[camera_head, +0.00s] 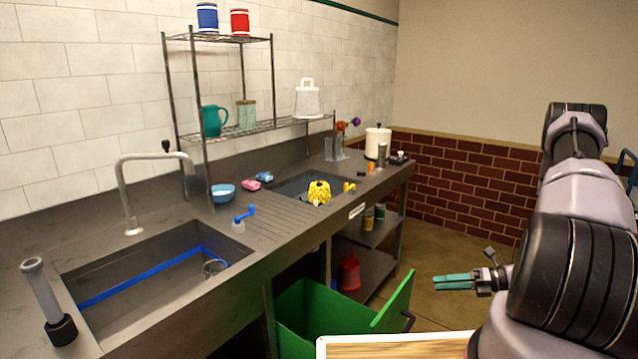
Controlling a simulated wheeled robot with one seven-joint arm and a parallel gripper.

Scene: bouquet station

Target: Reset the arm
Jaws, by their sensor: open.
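My gripper (455,281) is at the right, with its teal fingers pointing left. It is open and holds nothing. It hangs over the open floor, right of the green bin and apart from the counter. My arm runs from the gripper up along the right side of the picture. Part of the wrist is hidden behind the large dark arm joint.
A grey counter (262,232) with two sinks runs along the left wall. A green bin (335,312) stands open below it. A wooden board with a pale edge (400,347) is at the bottom. A wire shelf (240,131) stands behind. The floor (450,240) near the brick wall is clear.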

